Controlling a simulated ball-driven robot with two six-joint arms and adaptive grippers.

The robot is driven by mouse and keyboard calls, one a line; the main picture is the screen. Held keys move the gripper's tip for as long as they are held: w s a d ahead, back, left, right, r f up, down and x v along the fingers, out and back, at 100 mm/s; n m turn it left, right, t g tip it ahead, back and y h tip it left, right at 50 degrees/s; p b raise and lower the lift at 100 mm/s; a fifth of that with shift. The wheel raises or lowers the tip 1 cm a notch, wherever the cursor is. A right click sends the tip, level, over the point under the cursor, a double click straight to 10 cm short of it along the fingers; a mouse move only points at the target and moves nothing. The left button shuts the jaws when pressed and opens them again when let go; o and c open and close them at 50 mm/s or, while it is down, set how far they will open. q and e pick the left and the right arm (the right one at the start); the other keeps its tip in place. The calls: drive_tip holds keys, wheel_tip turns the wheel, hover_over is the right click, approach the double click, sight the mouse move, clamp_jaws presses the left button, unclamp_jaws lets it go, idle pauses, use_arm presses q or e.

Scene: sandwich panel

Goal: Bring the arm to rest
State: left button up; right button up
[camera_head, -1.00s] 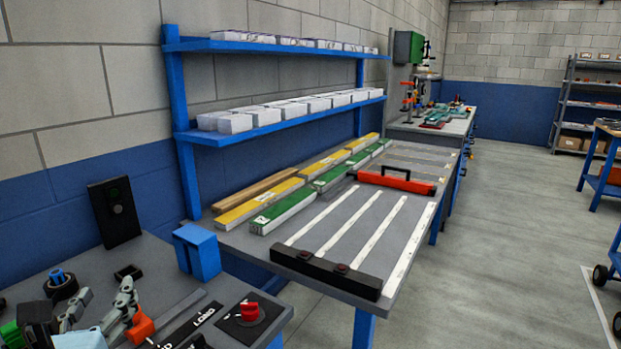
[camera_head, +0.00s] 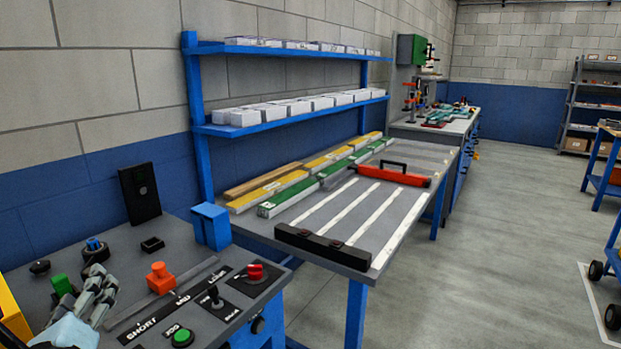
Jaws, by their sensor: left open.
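My left gripper (camera_head: 98,285) is at the lower left of the head view, above a dark grey control console (camera_head: 205,262). Its grey fingers are open and nothing shows between them. It is apart from an orange slider knob (camera_head: 160,279), which stands to its right. My right gripper is out of the picture.
The console also bears a red knob (camera_head: 256,271), a black lever (camera_head: 214,296), a green button (camera_head: 182,338) and a blue-topped knob (camera_head: 94,245). Behind it stand a blue box (camera_head: 211,226) and a workbench with a black bar (camera_head: 322,248). Open floor (camera_head: 500,250) lies right.

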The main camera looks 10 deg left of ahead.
use_arm(q)
drive_tip(key=s+f+n+g, duration=0.3)
drive_tip(key=s+n+g, duration=0.45)
drive_tip(key=n, duration=0.65)
drive_tip(key=s+d+f+n+g+h, duration=0.2)
drive_tip(key=s+d+n+g+h, duration=0.2)
drive_tip(key=s+d+n+h, duration=0.75)
wheel_tip(320, 180, down, 31)
drive_tip(key=a+m+g+y+b, duration=0.1)
drive_tip(key=m+y+b, duration=0.15)
drive_tip(key=b, duration=0.35)
drive_tip(key=s+a+f+g+b, duration=0.1)
drive_tip(key=s+f+b, duration=0.3)
drive_tip(key=s+f, duration=1.4)
wheel_tip(320, 180, down, 4)
drive_tip(key=shift+s+a+f+b, duration=0.1)
drive_tip(key=shift+s+a+b, duration=0.05)
drive_tip(key=shift+s+b, duration=0.2)
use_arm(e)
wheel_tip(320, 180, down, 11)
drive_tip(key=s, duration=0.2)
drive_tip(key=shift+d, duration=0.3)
